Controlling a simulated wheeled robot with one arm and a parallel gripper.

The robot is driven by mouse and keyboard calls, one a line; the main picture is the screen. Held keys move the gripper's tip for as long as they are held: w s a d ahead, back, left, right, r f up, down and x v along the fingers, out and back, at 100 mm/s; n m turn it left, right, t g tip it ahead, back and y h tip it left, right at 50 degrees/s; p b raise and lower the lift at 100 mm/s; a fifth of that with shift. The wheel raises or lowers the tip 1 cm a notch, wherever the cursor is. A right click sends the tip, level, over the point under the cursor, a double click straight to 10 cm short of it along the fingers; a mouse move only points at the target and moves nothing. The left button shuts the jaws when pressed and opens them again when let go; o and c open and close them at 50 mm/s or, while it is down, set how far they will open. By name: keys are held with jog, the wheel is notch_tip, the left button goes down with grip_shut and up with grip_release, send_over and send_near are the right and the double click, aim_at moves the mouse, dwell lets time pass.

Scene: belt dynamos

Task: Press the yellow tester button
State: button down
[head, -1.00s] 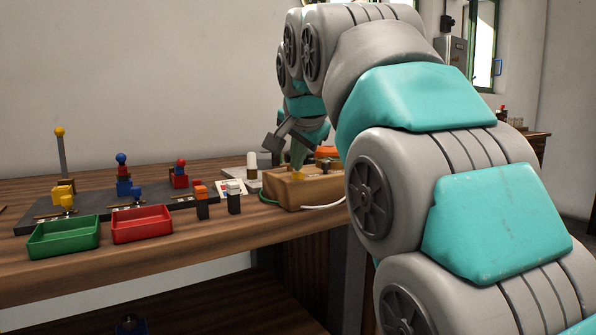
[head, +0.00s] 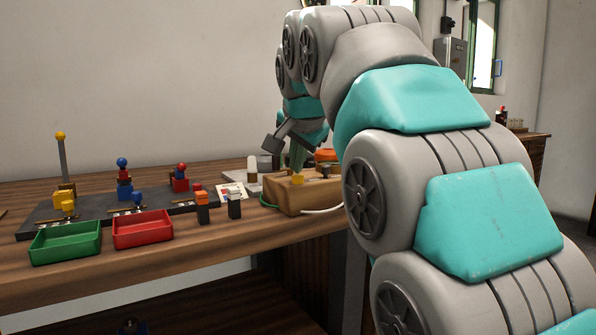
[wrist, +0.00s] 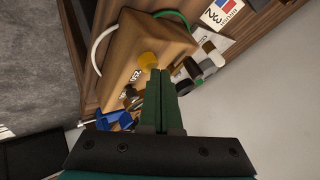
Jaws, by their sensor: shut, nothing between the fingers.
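The yellow tester button (head: 297,179) sits on top of a wooden box (head: 306,201) near the right end of the bench. My gripper (head: 298,167) points down from above, with its green fingers shut and empty, tips just over the button. In the wrist view, the button (wrist: 148,60) shows just beyond the fingertips (wrist: 159,74), slightly to their left, on the wooden box (wrist: 130,42). I cannot tell whether the tips touch it.
A dark knob (head: 325,171) stands on the box beside the button. Green and white cables loop from the box. Green (head: 65,243) and red (head: 142,229) trays and two small orange- and white-topped blocks stand to the left.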

notch_tip(320, 180, up, 6)
jog(key=p, duration=0.3)
jog(key=shift+f+p, duration=0.25)
jog(key=shift+p, duration=0.1)
jog(key=shift+f, duration=0.1)
jog(key=s+d+f+n+g+h, duration=0.1)
jog(key=s+d+f+g, duration=0.1)
jog(key=s+d+f, duration=0.35)
jog(key=s+d+f+n+g, duration=0.1)
jog(key=s+d+f, duration=0.2)
jog(key=f, duration=0.5)
jog(key=s+d+f+n+g+h, duration=0.1)
jog(key=s+d+f+g, duration=0.1)
jog(key=s+d+f, duration=0.35)
jog(key=s+d+f+n+g, duration=0.1)
jog(key=s+f+n+g, duration=0.1)
jog(key=s+f, duration=0.9)
jog(key=s+d+f+n+g, duration=0.2)
jog(key=s+f+g, duration=0.1)
jog(key=s+f, duration=0.8)
jog(key=s, duration=0.4)
jog(key=shift+d+f+g, duration=0.3)
jog(key=shift+f, duration=0.05)
